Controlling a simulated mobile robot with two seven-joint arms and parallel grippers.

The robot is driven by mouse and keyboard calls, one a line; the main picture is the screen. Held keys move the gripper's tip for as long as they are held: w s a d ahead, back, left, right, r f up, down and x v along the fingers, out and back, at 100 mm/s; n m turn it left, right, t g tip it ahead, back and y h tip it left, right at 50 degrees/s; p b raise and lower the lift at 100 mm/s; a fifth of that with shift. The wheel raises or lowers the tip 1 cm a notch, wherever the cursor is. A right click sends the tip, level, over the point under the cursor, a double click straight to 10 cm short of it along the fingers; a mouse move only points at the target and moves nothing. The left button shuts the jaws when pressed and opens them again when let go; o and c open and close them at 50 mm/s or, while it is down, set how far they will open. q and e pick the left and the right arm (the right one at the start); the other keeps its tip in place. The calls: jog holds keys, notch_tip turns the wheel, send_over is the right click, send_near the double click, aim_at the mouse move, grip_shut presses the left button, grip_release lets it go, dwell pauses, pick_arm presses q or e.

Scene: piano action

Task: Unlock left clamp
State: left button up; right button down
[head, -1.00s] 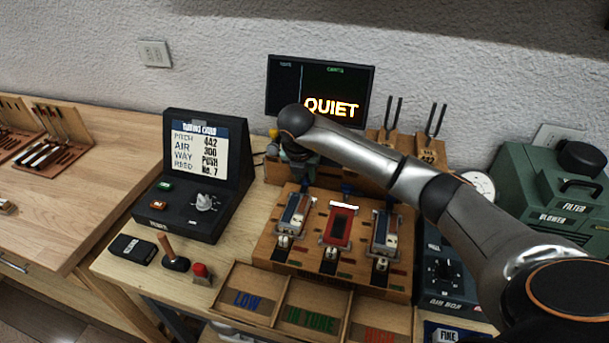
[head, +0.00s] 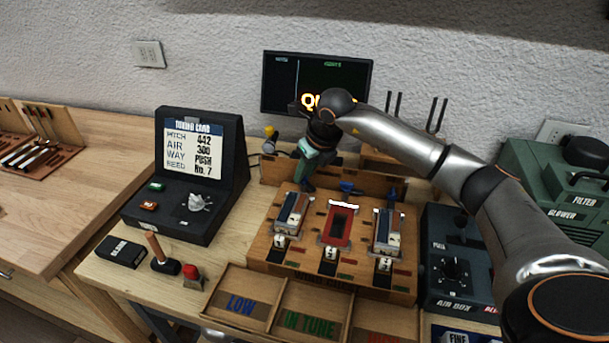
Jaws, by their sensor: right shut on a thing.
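The wooden reed bench (head: 308,257) holds three reed units. Blue clamp levers stand along its back edge; the middle one (head: 350,188) shows plainly. My right gripper (head: 306,184) comes down from above at the back left of the bench, behind the left reed unit (head: 292,212). It is shut at the place of the left clamp, which its fingers hide almost wholly. I cannot tell the left lever's angle. The middle unit (head: 338,226) has a red frame; the right unit (head: 387,230) is blue and silver. My left gripper is out of view.
A black console with a tuning card (head: 196,150) stands left, an air box (head: 452,262) right. Trays (head: 243,302) lie in front. A screen (head: 285,82) and tuning forks (head: 436,115) are behind, the screen partly covered by my arm.

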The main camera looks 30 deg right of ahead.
jog(key=n+y, duration=0.1)
jog(key=n, duration=0.2)
jog(key=shift+d+n, duration=0.15)
jog(key=shift+n, duration=0.15)
jog(key=shift+w+d+n+g+y, duration=0.1)
jog(key=shift+n+g+y, duration=0.25)
jog(key=shift+n, duration=0.5)
jog(key=shift+w+n+g+y, duration=0.15)
jog(key=shift+n+y, duration=0.3)
jog(key=shift+n, duration=0.4)
jog(key=shift+s, duration=0.1)
jog(key=c, duration=0.7)
grip_release()
jog(key=v, duration=1.2)
jog(key=shift+r, duration=0.35)
jog(key=shift+f, duration=0.1)
